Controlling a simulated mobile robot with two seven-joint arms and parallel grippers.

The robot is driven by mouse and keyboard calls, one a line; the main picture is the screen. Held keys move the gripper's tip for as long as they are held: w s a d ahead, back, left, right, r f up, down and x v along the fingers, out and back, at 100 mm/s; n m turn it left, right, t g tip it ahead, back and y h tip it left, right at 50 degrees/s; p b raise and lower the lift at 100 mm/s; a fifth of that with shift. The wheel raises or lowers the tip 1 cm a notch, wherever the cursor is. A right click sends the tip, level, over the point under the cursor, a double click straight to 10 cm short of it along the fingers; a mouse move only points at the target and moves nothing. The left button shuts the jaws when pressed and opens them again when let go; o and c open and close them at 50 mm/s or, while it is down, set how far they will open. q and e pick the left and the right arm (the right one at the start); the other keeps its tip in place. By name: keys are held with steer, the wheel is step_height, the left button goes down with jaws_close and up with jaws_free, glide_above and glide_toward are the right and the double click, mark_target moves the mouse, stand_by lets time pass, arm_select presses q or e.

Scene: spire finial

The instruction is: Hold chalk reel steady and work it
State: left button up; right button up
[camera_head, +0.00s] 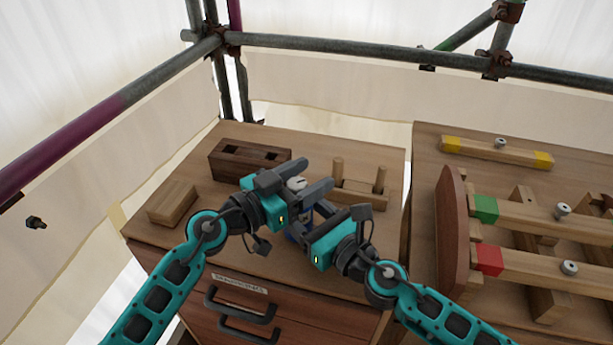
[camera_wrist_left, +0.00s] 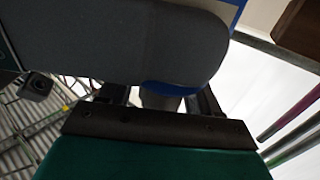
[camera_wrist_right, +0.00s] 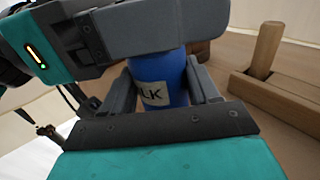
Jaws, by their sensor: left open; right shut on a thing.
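The chalk reel is a blue body with a pale label reading "LK" in the right wrist view (camera_wrist_right: 158,92). In the head view its blue side (camera_head: 293,232) is mostly hidden by my grippers. My right gripper (camera_head: 308,215) is shut on the body from the right. My left gripper (camera_head: 305,178) is open above it, fingers on either side of a pale grey top part (camera_head: 296,183). Whether they touch it, I cannot tell. The left wrist view is largely filled by a close grey surface with a blue edge (camera_wrist_left: 238,14).
A dark wooden block with square holes (camera_head: 249,160) and a lighter block (camera_head: 172,203) sit at left on the cabinet top. A two-peg wooden rack (camera_head: 358,190) stands just right of the grippers. A bench with timber parts (camera_head: 430,150) lies further right. Scaffold tubes run behind.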

arm_select(q)
steer(key=shift+c, duration=0.4)
steer(key=c, duration=0.9)
